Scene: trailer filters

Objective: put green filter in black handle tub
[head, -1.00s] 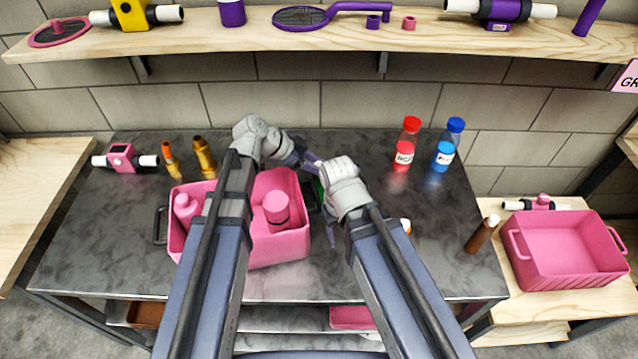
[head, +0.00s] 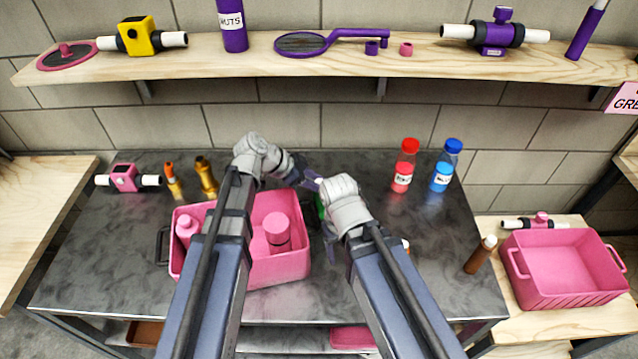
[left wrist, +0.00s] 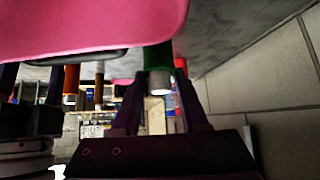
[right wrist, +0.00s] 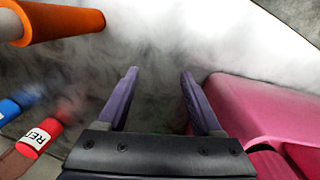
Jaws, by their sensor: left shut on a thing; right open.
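The pink tub with black handles (head: 281,271) stands on the dark table, partly behind my left arm. It holds pink pieces, including a pink cylinder (head: 278,232). The green filter (head: 319,207) shows as a sliver just right of the tub, mostly hidden by my right gripper. In the left wrist view it is a green cylinder with a pale end (left wrist: 157,62), between the fingers of my left gripper (left wrist: 160,92), which is shut on it beside the tub wall. My right gripper (right wrist: 158,80) is open and empty, close to the table and the tub.
An orange cylinder (right wrist: 65,22) lies near my right gripper. Red (head: 404,168) and blue (head: 446,168) bottles stand at the back right. Another pink tub (head: 562,268) is on the right wooden table. A shelf (head: 360,62) runs above.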

